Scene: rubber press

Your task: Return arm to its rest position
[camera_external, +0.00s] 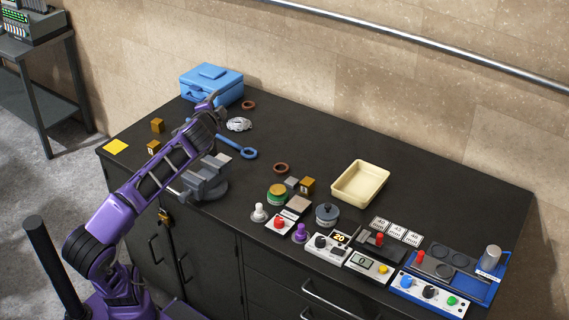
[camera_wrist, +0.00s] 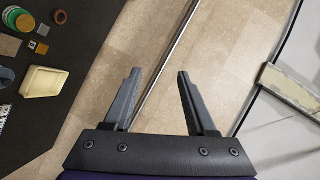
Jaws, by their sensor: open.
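My arm is purple and black and reaches up over the left part of the black bench (camera_external: 330,155) in the external view. My gripper (camera_wrist: 157,72) shows in the wrist view with its two grey fingers apart and nothing between them. Behind the fingers are the tan wall and a metal rail. In the external view the gripper end (camera_external: 214,100) is raised near the blue case (camera_external: 212,84), and its fingers are too small to make out there.
A grey vise (camera_external: 203,180) stands below my forearm, near the bench's front edge. A cream tray (camera_external: 360,182), which also shows in the wrist view (camera_wrist: 44,82), lies on the right. Control boxes (camera_external: 428,295) line the front right. The back middle is mostly clear.

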